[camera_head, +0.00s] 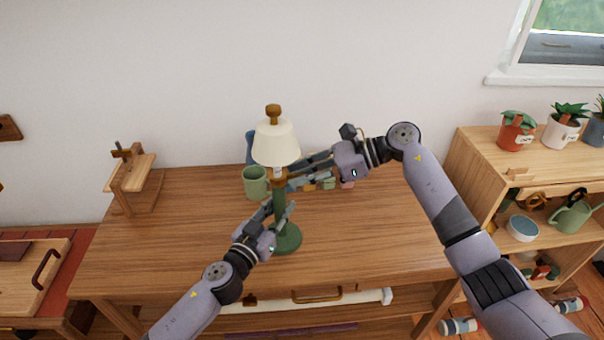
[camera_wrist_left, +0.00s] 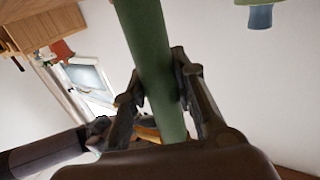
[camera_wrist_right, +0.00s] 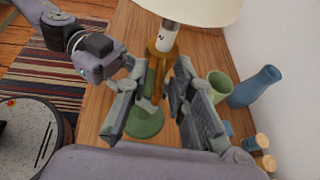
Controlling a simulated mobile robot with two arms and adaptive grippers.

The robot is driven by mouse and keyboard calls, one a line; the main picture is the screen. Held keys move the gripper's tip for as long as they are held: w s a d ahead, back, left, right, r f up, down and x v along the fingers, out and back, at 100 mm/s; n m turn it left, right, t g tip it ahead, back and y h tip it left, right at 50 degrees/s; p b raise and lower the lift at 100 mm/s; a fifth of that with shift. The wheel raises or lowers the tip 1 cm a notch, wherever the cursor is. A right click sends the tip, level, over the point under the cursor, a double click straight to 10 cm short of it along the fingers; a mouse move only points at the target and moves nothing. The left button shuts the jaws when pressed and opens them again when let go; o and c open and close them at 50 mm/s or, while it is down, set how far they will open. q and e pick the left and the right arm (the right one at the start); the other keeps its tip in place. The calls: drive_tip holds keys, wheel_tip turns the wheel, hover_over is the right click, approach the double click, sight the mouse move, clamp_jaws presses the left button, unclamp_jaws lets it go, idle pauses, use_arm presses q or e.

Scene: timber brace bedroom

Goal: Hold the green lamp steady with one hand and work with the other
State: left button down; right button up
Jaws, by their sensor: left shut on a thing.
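The green lamp (camera_head: 286,240) stands upright on the wooden table, with a white shade (camera_head: 275,142), a wooden top knob (camera_head: 272,112) and a wooden collar (camera_wrist_right: 160,60) below the bulb. My left gripper (camera_head: 279,209) is shut on the lamp's green post, low above the base; the post (camera_wrist_left: 150,50) runs between both fingers in the left wrist view. My right gripper (camera_head: 290,178) is at the collar's height just under the shade. In the right wrist view its fingers (camera_wrist_right: 157,90) are apart, with the collar and post between or just beyond them. Contact there is unclear.
A green mug (camera_head: 255,183) and a blue vase (camera_head: 251,140) stand behind the lamp. Small jars (camera_head: 328,184) stand behind my right gripper. A wooden stand (camera_head: 135,175) is at the table's left. The table's right part (camera_head: 385,225) is clear.

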sight(283, 185)
clamp_jaws()
drive_tip(key=shift+s+m+t, duration=0.15)
drive_tip(key=shift+m+t, duration=0.25)
drive_tip(key=m+t, duration=0.1)
drive_tip(key=s+m+t, duration=0.1)
drive_tip(key=shift+s+f+t+h, duration=0.1)
drive_tip(key=shift+t+h, duration=0.3)
drive_tip(key=shift+s+a+m+t+h, duration=0.15)
drive_tip(key=shift+s+m+t+h, duration=0.1)
drive_tip(key=shift+m+t, duration=0.3)
drive_tip(key=shift+s+a+m+t+h, duration=0.15)
drive_tip(key=shift+m+t+h, duration=0.1)
drive_tip(key=shift+m+t, duration=0.25)
drive_tip(key=m+t+h, duration=0.1)
drive_tip(key=s+a+m+t+h, duration=0.1)
drive_tip(key=m, duration=0.1)
drive_tip(key=shift+s+a+t, duration=0.1)
drive_tip(key=shift+s+t, duration=0.05)
drive_tip(key=shift+t, duration=0.1)
drive_tip(key=shift+s+a+m+t+h, duration=0.2)
drive_tip(key=shift+m+t+h, duration=0.25)
drive_tip(key=shift+m+h, duration=0.15)
drive_tip(key=shift+s+a+m+t+h, duration=0.1)
drive_tip(key=shift+a+m+t+h, duration=0.05)
drive_tip(key=shift+m+t+h, duration=0.35)
drive_tip(key=shift+w, duration=0.1)
